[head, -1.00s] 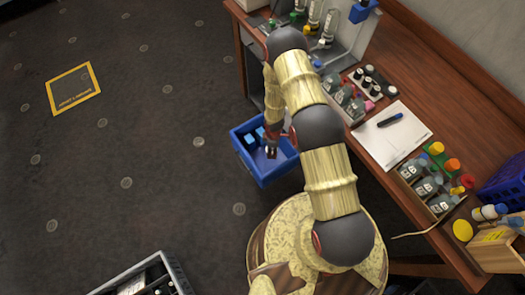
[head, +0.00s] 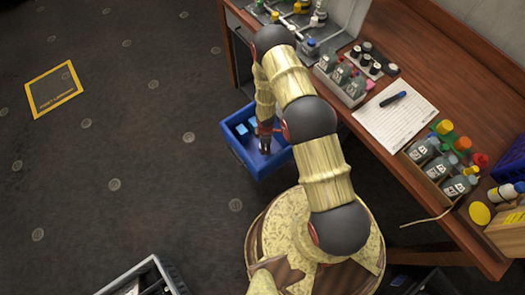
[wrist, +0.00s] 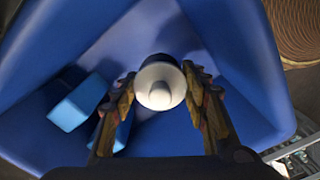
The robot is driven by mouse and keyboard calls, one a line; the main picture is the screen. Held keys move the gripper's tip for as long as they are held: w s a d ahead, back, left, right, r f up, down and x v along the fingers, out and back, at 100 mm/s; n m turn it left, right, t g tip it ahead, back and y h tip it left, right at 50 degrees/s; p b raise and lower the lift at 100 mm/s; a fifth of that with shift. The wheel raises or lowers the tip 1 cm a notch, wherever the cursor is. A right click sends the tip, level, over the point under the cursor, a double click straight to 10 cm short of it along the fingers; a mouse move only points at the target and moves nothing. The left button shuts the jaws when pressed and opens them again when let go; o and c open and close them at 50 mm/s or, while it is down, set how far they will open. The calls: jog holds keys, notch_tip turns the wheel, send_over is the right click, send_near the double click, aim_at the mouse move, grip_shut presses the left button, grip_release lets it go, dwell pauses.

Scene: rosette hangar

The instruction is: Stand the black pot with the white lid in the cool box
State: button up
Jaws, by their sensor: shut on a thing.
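The cool box (head: 234,153) is an open blue bin on the floor beside the bench, with light blue blocks (head: 240,129) inside. My gripper (head: 264,146) reaches down into its right part. In the wrist view my gripper (wrist: 160,88) is shut on the black pot, with a finger on each side. The pot's round white lid (wrist: 159,85) faces the camera and hides most of its dark body. The pot is inside the box's walls, to the right of the light blue blocks (wrist: 78,103). I cannot tell whether its base touches the box floor.
The wooden bench (head: 440,60) runs along the right with bottle racks, a paper sheet (head: 395,112) and a pen. A grey crate (head: 150,277) stands at the bottom. A yellow-edged floor mark (head: 52,88) is at the left. The dark floor left of the box is clear.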

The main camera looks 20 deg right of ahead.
jog(key=shift+f+b, duration=1.25)
jog(key=shift+f, duration=2.35)
jog(key=o, duration=1)
jog(key=shift+f, duration=0.15)
